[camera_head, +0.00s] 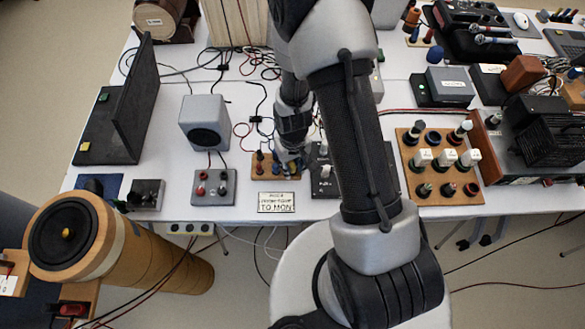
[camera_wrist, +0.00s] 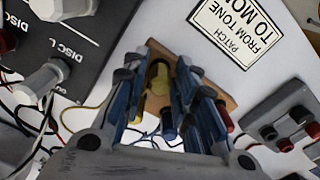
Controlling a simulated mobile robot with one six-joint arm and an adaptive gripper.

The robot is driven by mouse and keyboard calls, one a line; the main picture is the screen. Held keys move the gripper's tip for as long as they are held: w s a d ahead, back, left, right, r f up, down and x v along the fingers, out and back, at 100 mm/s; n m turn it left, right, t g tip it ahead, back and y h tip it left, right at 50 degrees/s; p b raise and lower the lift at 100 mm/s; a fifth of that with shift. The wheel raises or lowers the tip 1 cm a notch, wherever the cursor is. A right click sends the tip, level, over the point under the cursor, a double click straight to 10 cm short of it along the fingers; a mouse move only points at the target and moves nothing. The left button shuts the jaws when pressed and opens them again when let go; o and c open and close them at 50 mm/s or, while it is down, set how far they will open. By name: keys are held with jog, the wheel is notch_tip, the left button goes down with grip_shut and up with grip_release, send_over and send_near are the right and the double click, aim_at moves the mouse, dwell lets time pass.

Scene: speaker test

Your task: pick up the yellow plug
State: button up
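The yellow plug (camera_wrist: 158,78) stands in a small wooden block (camera_wrist: 153,45) in the wrist view. My gripper (camera_wrist: 156,88) is open, with its blue-padded fingers on either side of the plug. A narrow gap shows between the plug and each finger. A blue plug (camera_wrist: 168,126) and a red plug (camera_wrist: 225,116) are close by, partly behind the fingers. In the head view my gripper (camera_head: 289,168) is low over the wooden block (camera_head: 258,170), and its own links hide the yellow plug there.
A black panel with knobs (camera_wrist: 70,45) lies left of the block in the wrist view. A card reading "TO MON" (camera_head: 276,202) lies at the table's front edge. A grey terminal box (camera_head: 214,187) and a grey speaker (camera_head: 204,122) stand to the left. Loose cables run behind.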

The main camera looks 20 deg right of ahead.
aim_at(293, 165)
jog(key=shift+r, duration=0.1)
grip_shut()
notch_tip(293, 165, up, 20)
jog(key=p, duration=0.6)
jog(key=shift+r, duration=0.1)
notch_tip(293, 165, up, 4)
jog(key=p, duration=0.3)
dwell(0.4)
